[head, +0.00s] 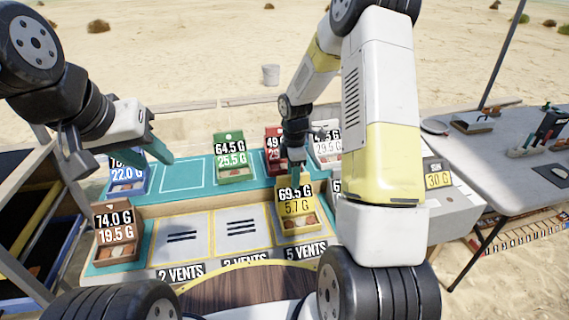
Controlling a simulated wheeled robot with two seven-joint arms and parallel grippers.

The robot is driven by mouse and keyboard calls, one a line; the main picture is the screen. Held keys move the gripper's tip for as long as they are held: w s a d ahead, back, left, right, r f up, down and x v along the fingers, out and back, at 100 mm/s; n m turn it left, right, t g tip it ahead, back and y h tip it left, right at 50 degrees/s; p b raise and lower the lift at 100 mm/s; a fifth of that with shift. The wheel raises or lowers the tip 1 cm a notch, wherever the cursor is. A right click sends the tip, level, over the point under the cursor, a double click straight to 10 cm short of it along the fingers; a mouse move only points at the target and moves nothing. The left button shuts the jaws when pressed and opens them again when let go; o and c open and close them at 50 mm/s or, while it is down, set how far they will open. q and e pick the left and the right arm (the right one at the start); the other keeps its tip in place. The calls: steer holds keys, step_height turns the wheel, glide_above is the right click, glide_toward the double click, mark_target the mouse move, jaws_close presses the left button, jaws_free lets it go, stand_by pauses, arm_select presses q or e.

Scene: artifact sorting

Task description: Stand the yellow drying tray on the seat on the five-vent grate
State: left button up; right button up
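My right gripper (297,167) points down at the top back of the yellow tray. Its fingertips are partly hidden by the tray's label, so I cannot tell whether they grip it. My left gripper (118,157) is open and empty, at the left above the blue tray (125,188).
Two bare grates (183,237) lie left of the yellow tray. A brown tray (117,252) stands at the far left. Green (234,173), red (271,163) and white (328,159) trays stand at the back. My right arm hides the bench's right part. A grey table (480,160) stands right.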

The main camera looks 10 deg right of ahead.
step_height(320, 180, up, 12)
steer(key=r, duration=0.1)
steer(key=s+r+m+t, duration=0.3)
steer(key=s+r+m, duration=0.5)
steer(key=s+r, duration=0.35)
steer(key=s+a+r+m+t+y, duration=0.2)
steer(key=s+r+m+t, duration=0.1)
steer(key=s+m, duration=0.6)
steer(key=s, duration=0.3)
steer(key=shift+s+r+m, duration=0.4)
